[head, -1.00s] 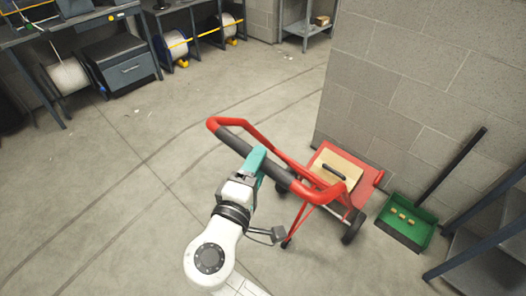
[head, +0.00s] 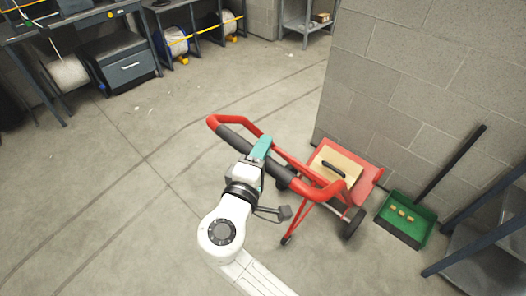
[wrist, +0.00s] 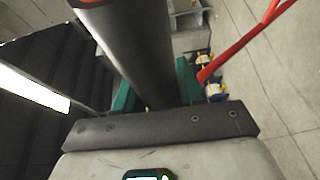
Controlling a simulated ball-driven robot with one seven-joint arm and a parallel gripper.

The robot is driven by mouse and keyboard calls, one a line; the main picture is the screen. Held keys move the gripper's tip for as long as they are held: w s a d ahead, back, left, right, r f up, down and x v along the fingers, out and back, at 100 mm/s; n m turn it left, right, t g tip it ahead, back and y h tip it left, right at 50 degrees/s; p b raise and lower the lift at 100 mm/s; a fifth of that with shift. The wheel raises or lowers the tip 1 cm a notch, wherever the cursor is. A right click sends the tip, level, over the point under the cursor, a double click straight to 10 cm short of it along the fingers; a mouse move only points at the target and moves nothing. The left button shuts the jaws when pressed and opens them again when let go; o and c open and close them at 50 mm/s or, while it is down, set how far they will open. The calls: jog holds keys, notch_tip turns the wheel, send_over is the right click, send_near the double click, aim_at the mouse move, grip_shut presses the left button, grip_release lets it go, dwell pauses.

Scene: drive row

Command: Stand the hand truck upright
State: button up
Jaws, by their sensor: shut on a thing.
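The red hand truck (head: 318,188) leans tilted, with its wheels on the floor near the block wall and its handle toward me. A wooden box (head: 336,168) with a dark handle sits on its red toe plate (head: 368,180). My gripper (head: 262,150) is shut on the dark grip of the hand truck's handle, around its middle. In the wrist view the grey grip bar (wrist: 128,55) runs between the two green fingers (wrist: 155,90). The contact on the far side of the bar is hidden.
A green dustpan (head: 405,217) with small blocks in it lies right of the truck by the wall (head: 420,90). Grey shelving (head: 485,235) stands at the right. Workbenches with cable reels (head: 175,45) line the back. The floor at left is clear.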

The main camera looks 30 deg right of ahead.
grip_shut()
